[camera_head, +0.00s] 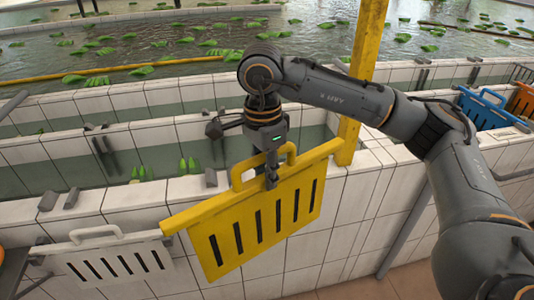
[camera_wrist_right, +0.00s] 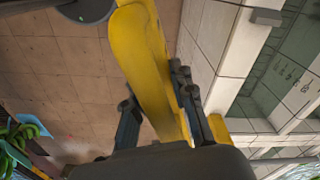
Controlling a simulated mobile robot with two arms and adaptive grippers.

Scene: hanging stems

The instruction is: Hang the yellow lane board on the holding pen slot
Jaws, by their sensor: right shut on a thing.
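The yellow lane board (camera_head: 262,218), a slotted panel with a top bar and loop handle, hangs tilted from my right gripper (camera_head: 271,180), in front of the white tiled wall. My right gripper is shut on it at the handle. In the right wrist view, the board (camera_wrist_right: 140,50) runs between the dark fingers of my right gripper (camera_wrist_right: 158,98). Paired dark brackets (camera_head: 105,155) sit on the pen walls, and small grey blocks (camera_head: 70,200) sit on the front wall top. I cannot tell which of these is the holding pen slot. My left gripper is not in view.
A white slotted board (camera_head: 120,262) hangs low at the left, close to the yellow board's left end. A yellow post (camera_head: 366,50) stands behind the board's right end. Blue (camera_head: 482,108) and orange (camera_head: 522,102) boards are at the far right. Water-filled pens lie behind the wall.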

